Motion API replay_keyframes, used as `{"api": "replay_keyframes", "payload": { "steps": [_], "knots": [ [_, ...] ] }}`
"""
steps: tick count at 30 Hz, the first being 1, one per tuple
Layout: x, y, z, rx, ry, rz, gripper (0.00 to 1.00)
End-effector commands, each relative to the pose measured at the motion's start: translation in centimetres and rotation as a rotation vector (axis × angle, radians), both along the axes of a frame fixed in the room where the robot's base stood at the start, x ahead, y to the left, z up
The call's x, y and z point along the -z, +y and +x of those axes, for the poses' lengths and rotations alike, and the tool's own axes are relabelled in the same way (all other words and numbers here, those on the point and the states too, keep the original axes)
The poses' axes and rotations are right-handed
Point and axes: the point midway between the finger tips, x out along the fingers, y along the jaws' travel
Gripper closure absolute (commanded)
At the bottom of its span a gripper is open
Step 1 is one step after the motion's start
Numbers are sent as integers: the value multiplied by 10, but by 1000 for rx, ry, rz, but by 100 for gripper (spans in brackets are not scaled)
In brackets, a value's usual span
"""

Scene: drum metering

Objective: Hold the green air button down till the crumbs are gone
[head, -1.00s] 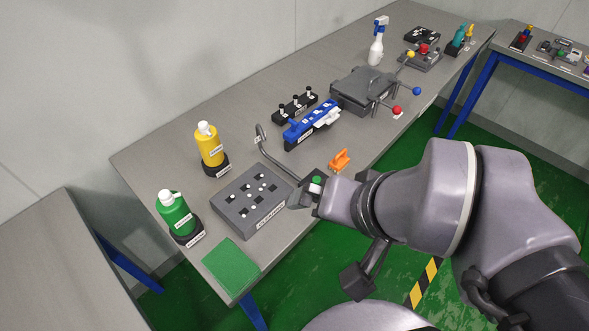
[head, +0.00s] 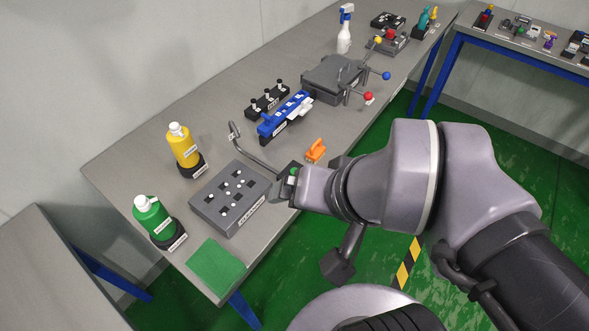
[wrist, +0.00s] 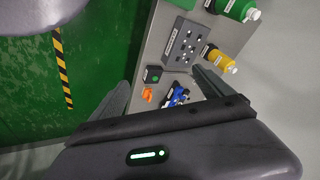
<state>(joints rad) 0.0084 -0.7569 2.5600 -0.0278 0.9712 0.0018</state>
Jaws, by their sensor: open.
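The green air button (head: 292,173) sits on a small dark box, partly hidden by my arm in the head view. In the wrist view the button box (wrist: 153,74) shows between my fingers. My gripper (wrist: 161,77) is open and empty, its fingers apart; I cannot tell how near it is to the button, and no contact shows. A grey block (head: 216,211) with dark pockets stands left of the button, with white crumbs (head: 239,184) on its top. A bent metal air tube (head: 236,137) rises behind the block.
A yellow bottle (head: 183,148) and a green bottle (head: 150,214) stand left of the block. A green mat (head: 215,266) lies at the front corner. An orange clip-like piece (head: 316,150) and a blue rack (head: 284,117) are beyond the button. The table's front edge is close by.

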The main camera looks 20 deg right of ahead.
Motion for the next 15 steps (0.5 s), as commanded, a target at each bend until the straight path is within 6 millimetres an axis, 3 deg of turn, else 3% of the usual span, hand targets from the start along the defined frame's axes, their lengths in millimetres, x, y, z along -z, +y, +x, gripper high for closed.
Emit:
{"api": "replay_keyframes", "payload": {
  "steps": [2, 13, 15],
  "knots": [
    [0, 0, 0, 0, 0, 0, 28],
    [0, 0, 0, 0, 0, 0, 100],
    [0, 0, 0, 0, 0, 0, 100]
  ]
}}
